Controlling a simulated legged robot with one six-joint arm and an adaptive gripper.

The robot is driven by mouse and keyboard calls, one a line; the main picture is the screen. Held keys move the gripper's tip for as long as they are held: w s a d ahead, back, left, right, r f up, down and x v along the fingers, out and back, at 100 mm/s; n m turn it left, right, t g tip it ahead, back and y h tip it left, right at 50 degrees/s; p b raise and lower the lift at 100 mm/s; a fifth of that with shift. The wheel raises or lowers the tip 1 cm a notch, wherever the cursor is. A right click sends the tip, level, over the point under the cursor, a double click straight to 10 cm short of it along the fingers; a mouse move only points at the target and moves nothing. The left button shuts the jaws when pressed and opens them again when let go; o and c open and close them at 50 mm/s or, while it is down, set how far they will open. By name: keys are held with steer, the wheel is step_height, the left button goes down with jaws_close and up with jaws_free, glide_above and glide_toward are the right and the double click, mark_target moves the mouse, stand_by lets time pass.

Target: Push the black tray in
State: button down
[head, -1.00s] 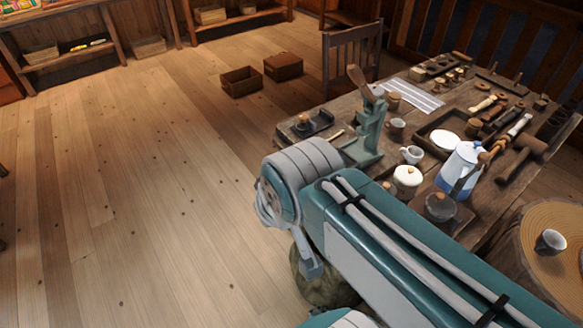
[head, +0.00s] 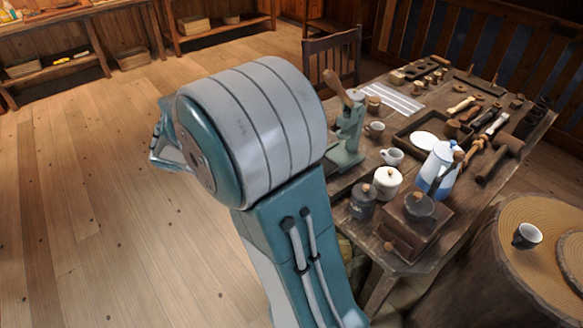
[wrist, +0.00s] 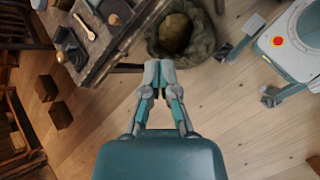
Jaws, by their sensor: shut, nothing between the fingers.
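The black tray (wrist: 72,50) shows in the wrist view at the left end of the wooden table, by the edge, with a small round item on it. I cannot tell for sure whether it juts past the edge. In the head view my arm hides that spot. My gripper (wrist: 158,68) is shut and empty in the wrist view. It is over the floor off the table's side, apart from the tray and to its right in that picture.
The wooden table (head: 400,262) holds a green press (head: 347,140), a white lidded pot (head: 387,182), a blue-white coffee pot (head: 440,165) and a wooden grinder (head: 412,232). A sack (wrist: 182,35) stands on the floor by the table. A chair (head: 335,60) stands behind.

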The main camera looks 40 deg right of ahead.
steer(key=w+d+f+n+g+h, duration=0.1)
steer(key=w+d+f+n+h, duration=0.3)
steer(key=f, duration=0.3)
steer(key=w+d+f+n+h, duration=0.3)
steer(key=w+d+f+n, duration=0.15)
steer(key=f, duration=0.35)
steer(key=x, duration=1.3)
steer(key=shift+d+r+m, duration=0.2)
steer(key=shift+d+m, duration=0.15)
steer(key=shift+m, duration=0.1)
steer(key=shift+s+d, duration=0.1)
steer(key=shift+s, duration=0.1)
steer(key=x, duration=0.3)
steer(key=w+r+x, duration=0.1)
steer(key=x, duration=0.5)
steer(key=shift+w+d+r, duration=0.15)
steer(key=shift+d+r, duration=0.1)
steer(key=shift+d, duration=0.15)
steer(key=shift+a, duration=0.1)
